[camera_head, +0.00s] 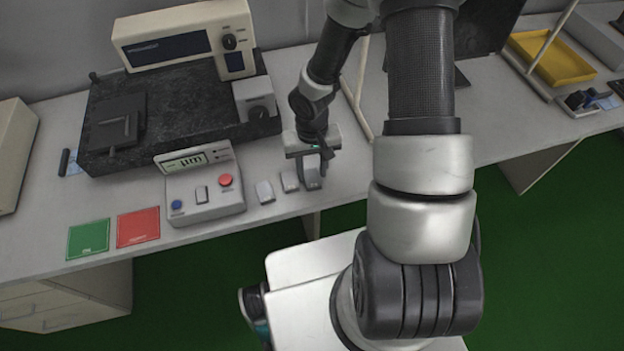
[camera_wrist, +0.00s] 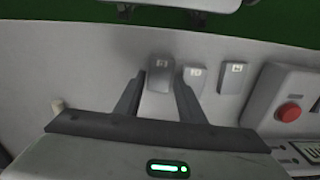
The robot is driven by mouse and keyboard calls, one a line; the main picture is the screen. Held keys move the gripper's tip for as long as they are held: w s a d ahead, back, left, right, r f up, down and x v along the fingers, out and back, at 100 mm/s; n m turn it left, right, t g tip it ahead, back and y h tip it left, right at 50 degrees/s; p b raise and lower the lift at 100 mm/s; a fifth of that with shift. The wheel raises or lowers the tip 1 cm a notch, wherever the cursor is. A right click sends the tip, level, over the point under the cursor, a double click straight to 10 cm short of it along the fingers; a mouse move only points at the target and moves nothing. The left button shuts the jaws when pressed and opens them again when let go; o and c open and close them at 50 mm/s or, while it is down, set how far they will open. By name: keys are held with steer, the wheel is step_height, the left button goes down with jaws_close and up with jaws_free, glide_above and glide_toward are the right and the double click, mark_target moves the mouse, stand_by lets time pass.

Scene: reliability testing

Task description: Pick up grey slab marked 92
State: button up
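Three small grey slabs lie in a row on the bench. The darkest slab (camera_wrist: 160,72) is in front of my gripper (camera_wrist: 160,80) in the wrist view, between the lines of its two fingers. My gripper is open, with a finger on either side of that slab; whether they touch it I cannot tell. A middle slab (camera_wrist: 193,82) lies close beside the right finger, and another slab (camera_wrist: 234,78) lies further right. In the head view these two slabs are the middle one (camera_head: 290,181) and the left one (camera_head: 265,192); my gripper (camera_head: 312,172) partly covers the third. The marks are too small to read.
A grey meter box (camera_head: 205,195) with red and blue buttons stands left of the slabs. Green (camera_head: 88,239) and red (camera_head: 138,228) cards lie further left. A dark stone plate (camera_head: 170,120) with instruments is behind. The bench's front edge is close to the slabs.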

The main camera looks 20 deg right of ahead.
steer(key=shift+f, duration=0.9)
steer(key=shift+s, duration=0.1)
steer(key=shift+c, duration=0.4)
